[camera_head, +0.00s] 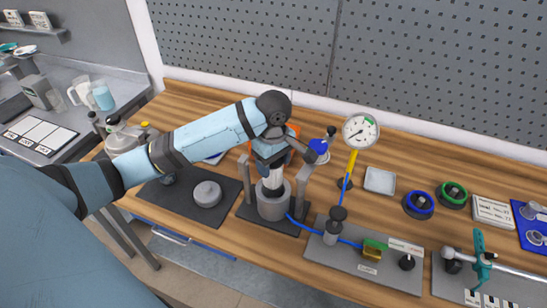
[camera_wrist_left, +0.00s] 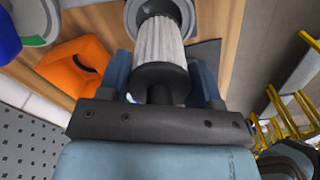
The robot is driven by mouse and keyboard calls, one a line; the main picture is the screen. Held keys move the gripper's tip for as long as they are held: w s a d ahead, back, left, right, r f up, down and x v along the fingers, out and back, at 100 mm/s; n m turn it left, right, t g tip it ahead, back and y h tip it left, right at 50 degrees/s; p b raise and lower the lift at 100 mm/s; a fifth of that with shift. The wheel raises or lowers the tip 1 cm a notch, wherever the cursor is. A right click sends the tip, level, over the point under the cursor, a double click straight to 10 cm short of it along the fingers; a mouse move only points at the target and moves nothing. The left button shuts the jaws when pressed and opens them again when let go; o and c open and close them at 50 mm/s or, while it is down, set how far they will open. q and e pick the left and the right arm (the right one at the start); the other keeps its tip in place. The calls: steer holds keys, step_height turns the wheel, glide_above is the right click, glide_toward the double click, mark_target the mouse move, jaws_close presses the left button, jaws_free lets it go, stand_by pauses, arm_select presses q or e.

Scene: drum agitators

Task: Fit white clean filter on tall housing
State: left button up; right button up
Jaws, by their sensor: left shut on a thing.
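The white pleated filter (camera_wrist_left: 158,42), with a black end cap (camera_wrist_left: 158,80), is between the fingers of my left gripper (camera_wrist_left: 162,85), which is shut on it. In the head view the left gripper (camera_head: 270,158) points down over the grey cylindrical housing (camera_head: 272,208). The filter (camera_head: 274,180) stands roughly upright, its lower end at the housing's mouth. In the wrist view the housing rim (camera_wrist_left: 190,15) surrounds the filter's far end. How deep the filter sits inside cannot be told. My right gripper is not in view.
A round grey lid (camera_head: 207,193) lies on a dark mat left of the housing. Grey uprights flank the housing. An orange item (camera_wrist_left: 75,68) lies behind it. A blue hose runs right to a valve plate (camera_head: 375,270). A gauge (camera_head: 360,130) stands behind. A white tray (camera_head: 380,181) lies right.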

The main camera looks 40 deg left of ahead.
mark_target(274, 185)
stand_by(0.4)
arm_select(q)
steer(key=shift+d+p, duration=0.1)
steer(key=shift+p, duration=1.75)
stand_by(0.7)
steer(key=shift+f, duration=0.1)
stand_by(0.4)
steer(key=shift+f, duration=2.55)
steer(key=shift+f, duration=0.35)
steer(key=shift+f, duration=1)
steer(key=shift+f, duration=0.35)
stand_by(0.3)
